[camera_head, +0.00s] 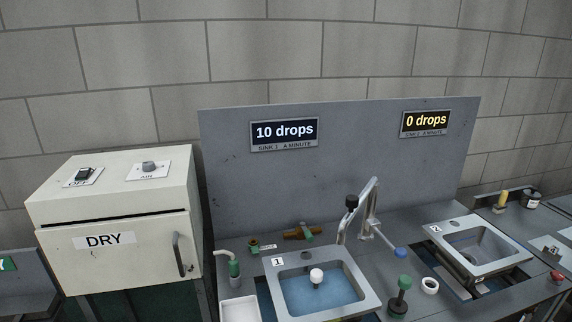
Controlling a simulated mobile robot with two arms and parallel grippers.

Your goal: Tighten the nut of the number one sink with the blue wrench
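The number one sink (372,300) is at the front centre, marked with a "1" label and holding blue water with a white knob standing in it. A bent metal tap (372,222) stands behind it, with a black end at the upper left and a blue-tipped lever (400,252) at the right. A brass fitting (294,235) with a green part lies behind the sink. The display for sink 1 (285,133) reads 10 drops a minute. I cannot make out a blue wrench or the nut. Neither of my grippers is in view.
Sink 2 (507,252) is at the right, its display (425,122) reading 0 drops. A green-and-black stand (400,298) and a white ring (430,286) sit between the sinks. A white tray (240,308) is front left. A DRY cabinet (110,262) stands farther left.

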